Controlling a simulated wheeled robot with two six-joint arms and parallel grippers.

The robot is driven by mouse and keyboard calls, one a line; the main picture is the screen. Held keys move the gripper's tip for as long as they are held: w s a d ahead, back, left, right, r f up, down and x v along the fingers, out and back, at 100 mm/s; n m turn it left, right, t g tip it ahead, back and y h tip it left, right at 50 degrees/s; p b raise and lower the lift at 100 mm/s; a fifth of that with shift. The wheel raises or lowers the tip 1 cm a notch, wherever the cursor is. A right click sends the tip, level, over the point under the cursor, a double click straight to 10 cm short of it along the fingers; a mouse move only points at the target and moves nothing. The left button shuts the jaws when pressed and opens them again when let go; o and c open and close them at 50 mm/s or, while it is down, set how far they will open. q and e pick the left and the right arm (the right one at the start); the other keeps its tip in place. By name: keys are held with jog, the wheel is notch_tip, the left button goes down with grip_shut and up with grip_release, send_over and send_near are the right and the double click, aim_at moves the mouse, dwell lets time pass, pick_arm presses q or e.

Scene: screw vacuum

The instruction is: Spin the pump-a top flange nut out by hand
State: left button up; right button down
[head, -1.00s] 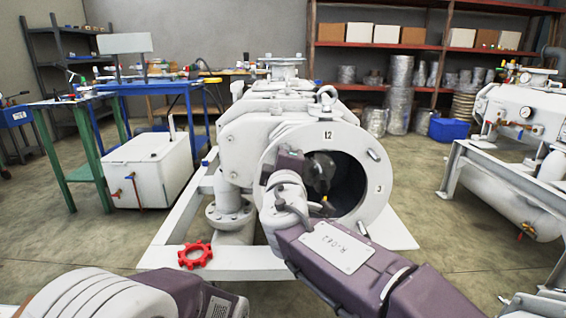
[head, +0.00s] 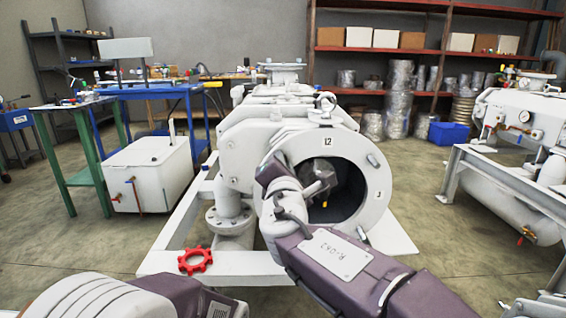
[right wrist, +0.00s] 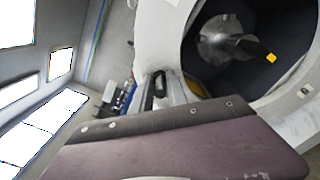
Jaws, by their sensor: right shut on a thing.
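My right gripper (head: 268,168) is at the flange's upper left. In the right wrist view my right gripper (right wrist: 160,88) is shut on a small part, apparently the flange nut, mostly hidden. I cannot tell whether that part still touches the flange. My left arm shows at the lower left, its gripper out of view.
The dark bore holds a metal shaft with a yellow tip (right wrist: 271,57). A red knob-like wheel (head: 195,261) lies on the white base frame (head: 160,262). A white tank (head: 150,172) stands left and a second machine (head: 520,115) right.

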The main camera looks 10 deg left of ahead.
jog(key=n+p, duration=0.1)
jog(key=n, duration=0.4)
jog(key=shift+r+n+p, duration=0.2)
jog(key=shift+n+p, duration=0.1)
jog(key=shift+p, duration=0.1)
jog(key=n+p, duration=0.2)
jog(key=n, duration=0.3)
jog(key=shift+r+n+p, duration=0.1)
jog(key=shift+n+p, duration=0.2)
jog(key=n+p, duration=0.3)
jog(key=n, duration=0.2)
jog(key=shift+p, duration=0.3)
jog(key=n+p, duration=0.2)
jog(key=n, duration=0.1)
jog(key=shift+n+p, duration=0.9)
jog(key=shift+n, duration=0.3)
